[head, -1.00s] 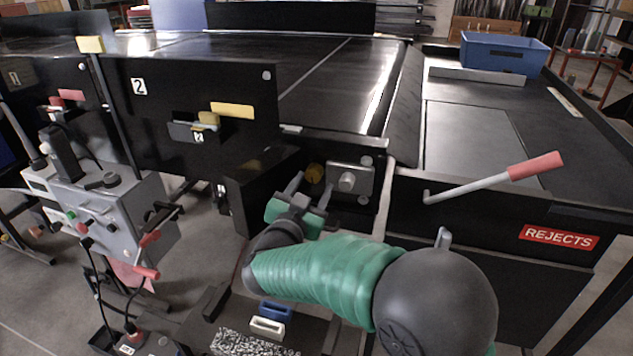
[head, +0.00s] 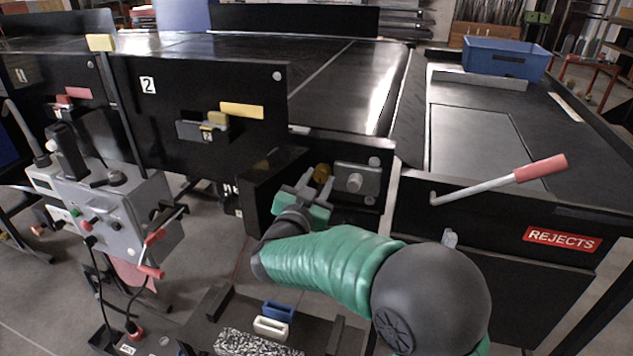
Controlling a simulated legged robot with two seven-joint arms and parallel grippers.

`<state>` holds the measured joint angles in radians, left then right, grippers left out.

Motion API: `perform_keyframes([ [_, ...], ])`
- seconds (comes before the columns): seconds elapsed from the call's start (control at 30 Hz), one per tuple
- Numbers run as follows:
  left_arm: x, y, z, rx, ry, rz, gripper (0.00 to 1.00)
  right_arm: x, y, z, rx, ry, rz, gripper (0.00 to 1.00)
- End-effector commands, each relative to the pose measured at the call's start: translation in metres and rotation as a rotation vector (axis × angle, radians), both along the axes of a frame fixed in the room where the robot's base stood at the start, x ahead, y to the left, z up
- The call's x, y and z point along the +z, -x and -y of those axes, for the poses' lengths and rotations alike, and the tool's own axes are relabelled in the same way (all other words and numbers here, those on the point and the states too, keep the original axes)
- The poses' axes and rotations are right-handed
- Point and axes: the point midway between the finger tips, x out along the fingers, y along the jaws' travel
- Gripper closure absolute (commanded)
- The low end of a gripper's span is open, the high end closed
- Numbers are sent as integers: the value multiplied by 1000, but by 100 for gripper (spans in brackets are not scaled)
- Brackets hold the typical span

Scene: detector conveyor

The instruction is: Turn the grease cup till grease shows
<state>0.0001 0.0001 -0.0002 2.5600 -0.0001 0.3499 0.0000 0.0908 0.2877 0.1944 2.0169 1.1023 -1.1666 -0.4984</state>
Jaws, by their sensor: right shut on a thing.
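The grease cup (head: 322,171) is a small yellow-brown round piece in the dark recess at the end of the conveyor. It sits just left of a grey bearing block (head: 357,181) with a round boss. My right gripper (head: 318,183) has its two grey fingers around the cup and is shut on it. The fingers and green gripper body hide part of the cup. I cannot see any grease. My left gripper is not in view.
A red-handled lever (head: 500,182) sticks out above the REJECTS panel (head: 562,238) at right. A grey control box (head: 105,205) with knobs and cables stands at left. A blue bin (head: 505,57) rests on the far right table. A dark tray (head: 220,310) holds small blocks below.

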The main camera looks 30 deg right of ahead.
Motion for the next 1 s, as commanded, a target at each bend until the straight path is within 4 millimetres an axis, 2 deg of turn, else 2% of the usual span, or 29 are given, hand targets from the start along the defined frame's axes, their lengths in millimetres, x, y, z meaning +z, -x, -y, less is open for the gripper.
perform_keyframes([
  [0.47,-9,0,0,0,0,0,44,-5,0,-3,5,-71,73,100],
  [1.0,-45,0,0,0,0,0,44,-8,0,-3,3,-351,401,100],
])
